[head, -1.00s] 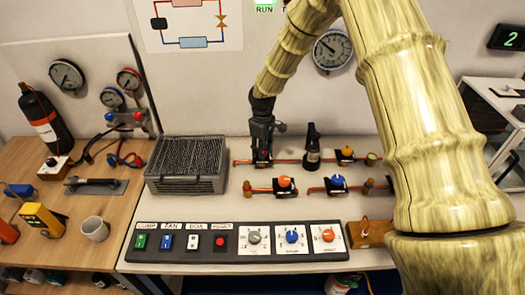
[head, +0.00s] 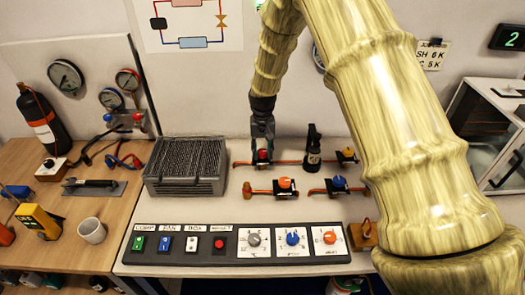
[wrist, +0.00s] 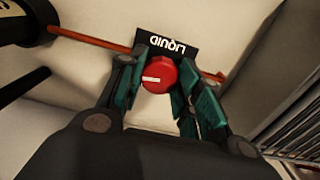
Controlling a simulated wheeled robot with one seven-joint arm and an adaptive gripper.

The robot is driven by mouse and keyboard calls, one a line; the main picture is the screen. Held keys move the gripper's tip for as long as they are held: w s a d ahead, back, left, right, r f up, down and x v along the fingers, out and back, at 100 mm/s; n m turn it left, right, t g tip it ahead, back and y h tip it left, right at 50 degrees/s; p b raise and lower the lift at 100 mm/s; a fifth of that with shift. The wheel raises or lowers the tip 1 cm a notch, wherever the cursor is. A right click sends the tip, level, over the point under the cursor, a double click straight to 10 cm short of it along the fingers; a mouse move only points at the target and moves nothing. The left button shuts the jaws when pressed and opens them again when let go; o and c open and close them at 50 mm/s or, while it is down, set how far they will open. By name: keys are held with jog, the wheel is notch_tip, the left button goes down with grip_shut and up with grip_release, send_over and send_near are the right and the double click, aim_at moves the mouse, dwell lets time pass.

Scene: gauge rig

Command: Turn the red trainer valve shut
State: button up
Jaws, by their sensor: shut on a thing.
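The red trainer valve knob (head: 263,154) sits on the copper pipe at the back of the white bench. In the wrist view the round red knob (wrist: 160,76) has a white pointer mark pointing left in the picture. It stands beside a black plate (wrist: 172,46) reading LIQUID. My gripper (head: 262,143) reaches down over the valve from above. Its teal-padded fingers are on both sides of the knob and shut on it. The fingers hide part of the valve body and pipe.
A black upright fitting (head: 313,148) stands close right of the valve. Valves with orange (head: 284,183), blue (head: 339,181) and yellow-orange (head: 348,153) knobs are nearby. A grey finned unit (head: 187,166) stands to the left. A control panel (head: 237,258) lies in front.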

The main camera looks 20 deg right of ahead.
aim_at(263, 151)
jog(key=shift+m, duration=1)
jog(key=o, duration=1.1)
jog(key=shift+c, duration=0.2)
jog(key=shift+r, duration=0.1)
notch_tip(263, 151, up, 12)
